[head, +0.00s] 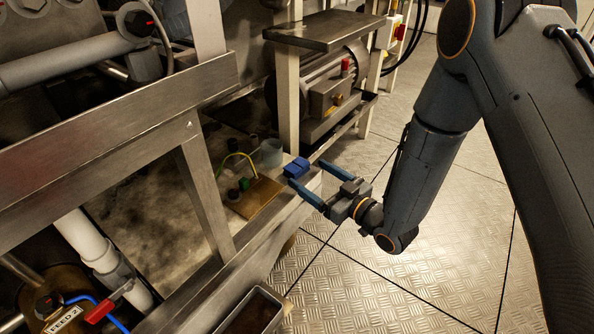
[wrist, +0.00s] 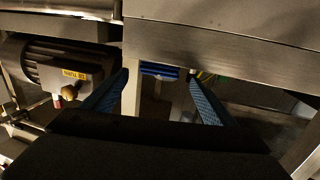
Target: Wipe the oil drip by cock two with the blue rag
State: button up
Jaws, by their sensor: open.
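A blue folded piece, seemingly the blue rag (head: 297,167), lies on the near edge of the low shelf. It also shows in the wrist view (wrist: 160,71) under a metal beam. My gripper (head: 305,172) is open, its two blue fingers reaching to either side of the rag; in the wrist view (wrist: 158,76) the rag shows between the fingertips. Whether they touch it I cannot tell. A red-handled valve (head: 102,311) stands by a tag reading FEED 2 (head: 66,319) at the lower left. I cannot make out an oil drip for certain.
A brown plate (head: 254,198) with small knobs and a yellow-green wire lies left of the rag, near a grey cup (head: 271,152). Steel rails (head: 120,140) and a post hem in the shelf. A motor (head: 325,85) stands behind. The tread-plate floor (head: 440,230) is clear.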

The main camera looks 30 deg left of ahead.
aim_at(302, 168)
jog(key=b+x, duration=0.2)
jog(key=x, duration=0.2)
jog(key=shift+w+a, duration=0.1)
jog(key=shift+a, duration=0.2)
jog(key=shift+r, duration=0.1)
jog(key=c, duration=1.1)
